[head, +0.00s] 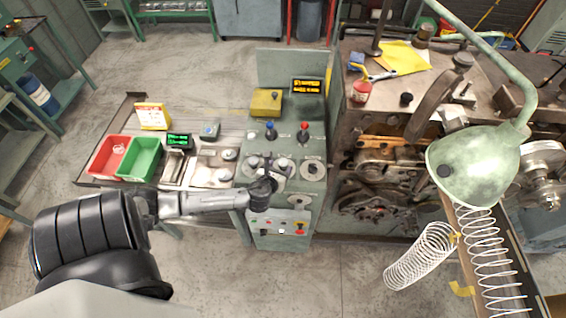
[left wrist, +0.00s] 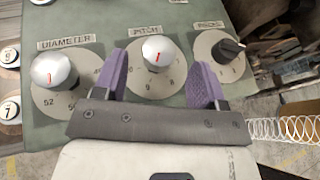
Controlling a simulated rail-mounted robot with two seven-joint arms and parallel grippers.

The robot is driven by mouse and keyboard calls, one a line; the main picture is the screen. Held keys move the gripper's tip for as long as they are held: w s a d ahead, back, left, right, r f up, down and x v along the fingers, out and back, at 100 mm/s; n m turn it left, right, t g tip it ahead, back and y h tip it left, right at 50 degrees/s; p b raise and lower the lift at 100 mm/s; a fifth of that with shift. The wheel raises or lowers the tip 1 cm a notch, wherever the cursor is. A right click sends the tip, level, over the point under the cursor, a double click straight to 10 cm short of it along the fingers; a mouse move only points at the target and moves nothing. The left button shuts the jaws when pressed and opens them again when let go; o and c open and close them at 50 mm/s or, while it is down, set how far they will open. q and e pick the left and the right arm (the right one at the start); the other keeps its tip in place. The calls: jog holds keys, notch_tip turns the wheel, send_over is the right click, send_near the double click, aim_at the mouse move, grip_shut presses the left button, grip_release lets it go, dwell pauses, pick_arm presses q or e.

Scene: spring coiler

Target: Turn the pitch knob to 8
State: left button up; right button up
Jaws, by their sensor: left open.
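The pitch knob (left wrist: 157,54) is a round silvery knob with a red pointer mark, on a pale dial under a "PITCH" label (left wrist: 146,30) in the left wrist view. Numbers show along the dial's lower edge, some behind my gripper; I cannot tell the exact setting. In the head view the pitch knob (head: 283,164) is the middle of three dials on the green control panel. My left gripper (head: 265,185) is just in front of these dials. Its purple fingers (left wrist: 160,70) are open, one on each side of the pitch knob, with visible gaps. My right gripper is out of view.
The diameter knob (left wrist: 54,69) is left of the pitch knob and a black knob (left wrist: 228,48) is right of it. Blue (head: 270,130) and red (head: 303,130) levers stand above the dials. A green lamp (head: 475,165) and spring coils (head: 420,256) are to the right.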

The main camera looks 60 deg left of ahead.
aim_at(283, 164)
pick_arm(q)
jog(key=shift+x, duration=1.95)
jog(key=c, duration=0.9)
